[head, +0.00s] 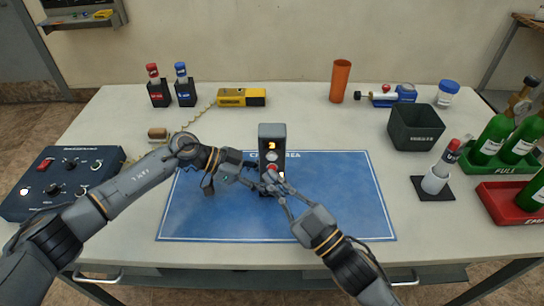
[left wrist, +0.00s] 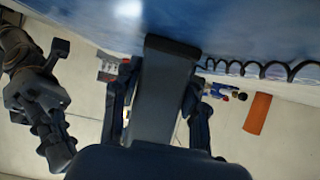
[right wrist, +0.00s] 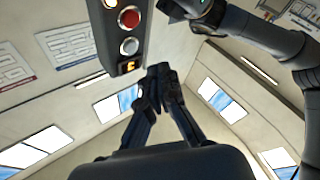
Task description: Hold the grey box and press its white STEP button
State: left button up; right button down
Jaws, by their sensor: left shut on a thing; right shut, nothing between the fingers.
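The grey box (head: 272,132) stands upright over the blue mat, with a lit display (head: 271,145), a white button (head: 271,156) and a red button (head: 272,168) on its front. My left gripper (head: 256,172) is shut on the box from the left; in the left wrist view the box (left wrist: 165,95) sits between its fingers. My right gripper (head: 268,184) is shut and empty in front of the box's lower part. In the right wrist view its fingertips (right wrist: 160,72) appear beside the box's display end, and the white button (right wrist: 130,46) shows clear of them. Contact there cannot be told.
The blue mat (head: 340,200) is otherwise clear. A dark control box (head: 60,180) with a coiled cord is at left. A yellow device (head: 230,97) lies behind.

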jog(key=s, duration=0.2)
jog(key=shift+s, duration=0.35)
dwell(0.4)
pick_arm(q)
jog(key=o, duration=1)
jog(key=shift+c, duration=0.2)
